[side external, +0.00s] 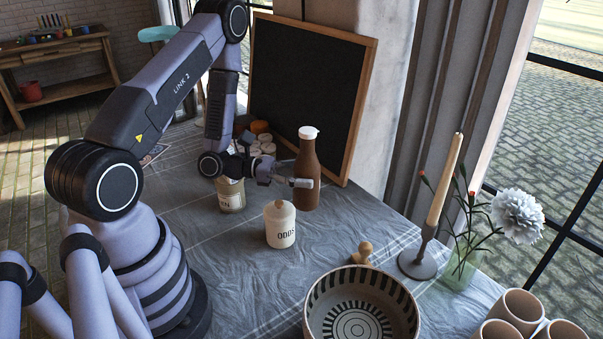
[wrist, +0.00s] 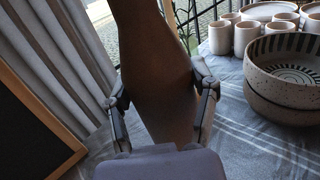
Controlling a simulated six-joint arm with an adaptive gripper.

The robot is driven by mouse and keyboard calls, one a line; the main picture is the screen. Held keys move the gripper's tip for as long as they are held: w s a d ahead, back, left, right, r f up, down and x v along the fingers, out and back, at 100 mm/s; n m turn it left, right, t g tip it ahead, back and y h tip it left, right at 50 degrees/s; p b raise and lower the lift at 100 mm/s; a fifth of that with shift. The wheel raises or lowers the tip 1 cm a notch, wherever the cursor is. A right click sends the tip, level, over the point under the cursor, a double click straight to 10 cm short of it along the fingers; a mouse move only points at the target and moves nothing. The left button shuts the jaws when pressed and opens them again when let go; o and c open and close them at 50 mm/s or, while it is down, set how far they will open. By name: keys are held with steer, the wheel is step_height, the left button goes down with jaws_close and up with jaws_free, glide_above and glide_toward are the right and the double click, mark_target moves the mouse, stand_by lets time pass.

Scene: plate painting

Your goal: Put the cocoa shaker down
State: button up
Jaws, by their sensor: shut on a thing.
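The cocoa shaker (side external: 306,172) is a brown bottle shape with a white cap. It stands upright in front of the blackboard in the side external view. My gripper (side external: 304,183) is shut on its lower body. In the wrist view the brown shaker (wrist: 158,70) fills the middle, between the two fingers of my gripper (wrist: 160,115). Its base is at or close to the cloth; I cannot tell whether it touches.
A lidded cream jar (side external: 280,226) and another labelled jar (side external: 231,196) stand close by. The blackboard (side external: 308,85) is right behind. A striped bowl (side external: 318,318), a candlestick (side external: 426,255), a flower vase (side external: 461,266) and cups (side external: 519,309) stand to the right. Cloth between is clear.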

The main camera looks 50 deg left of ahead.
steer(key=w+r+n+t+y, duration=0.3)
steer(key=w, duration=0.3)
steer(key=w+a+m+g+h, duration=0.1)
steer(key=w+a+m, duration=0.1)
steer(key=w+a, duration=0.7)
steer(key=a+f+m+g+h, duration=0.1)
steer(key=a+f+g+h, duration=0.15)
steer(key=a, duration=0.95)
step_height(320, 180, down, 11)
steer(key=shift+s+a+t, duration=0.2)
steer(key=shift+s+t, duration=0.1)
steer(key=shift+t, duration=0.05)
steer(key=shift+f, duration=0.5)
steer(key=o, duration=1.2)
